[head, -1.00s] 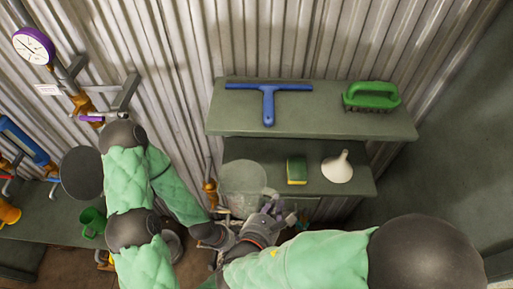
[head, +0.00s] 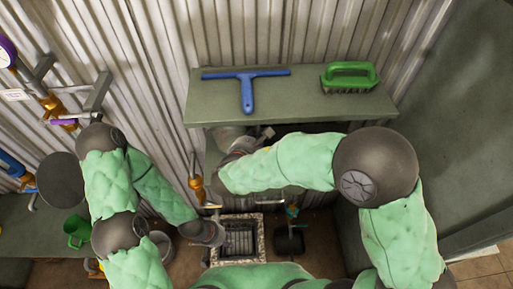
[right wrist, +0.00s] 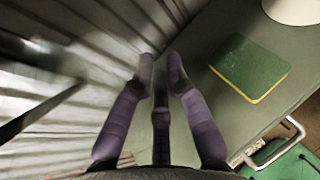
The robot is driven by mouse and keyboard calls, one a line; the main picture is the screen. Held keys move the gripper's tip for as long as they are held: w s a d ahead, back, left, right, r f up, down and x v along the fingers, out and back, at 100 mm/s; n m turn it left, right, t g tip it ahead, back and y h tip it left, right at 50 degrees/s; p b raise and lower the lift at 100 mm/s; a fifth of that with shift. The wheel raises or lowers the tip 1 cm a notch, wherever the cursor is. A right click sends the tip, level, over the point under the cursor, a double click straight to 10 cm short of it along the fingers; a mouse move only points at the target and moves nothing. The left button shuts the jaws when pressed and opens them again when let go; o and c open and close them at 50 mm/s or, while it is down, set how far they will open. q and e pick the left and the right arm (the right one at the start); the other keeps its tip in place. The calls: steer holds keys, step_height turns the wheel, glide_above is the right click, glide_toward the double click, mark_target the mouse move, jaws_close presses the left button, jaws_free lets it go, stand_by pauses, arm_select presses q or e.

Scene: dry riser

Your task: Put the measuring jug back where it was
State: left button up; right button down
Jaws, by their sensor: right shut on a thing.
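My right gripper (head: 240,144) reaches in over the lower shelf, just under the front edge of the upper shelf. In the right wrist view its purple fingers (right wrist: 160,78) are close together above the shelf top. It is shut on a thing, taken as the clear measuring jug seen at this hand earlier. The jug's outline cannot be made out now in either view, nor whether it touches the shelf. My left gripper (head: 215,235) is low at the left, beside the floor grate; its fingers are not clear.
The upper shelf (head: 300,108) holds a blue squeegee (head: 247,92) and a green brush (head: 349,77). A green and yellow sponge (right wrist: 249,68) and the white funnel (right wrist: 293,8) are right of my right fingers. The ribbed wall (right wrist: 75,60) is close on the left. A green mug (head: 77,230) stands far left.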

steer(key=shift+f+b, duration=0.3)
steer(key=shift+f, duration=1.1)
step_height(320, 180, down, 4)
steer(key=shift+r+b, duration=0.1)
steer(key=shift+b, duration=0.3)
steer(key=shift+w+f, duration=0.2)
steer(key=shift+f, duration=0.1)
steer(key=c, duration=1.3)
jaws_free()
steer(key=shift+o, duration=0.2)
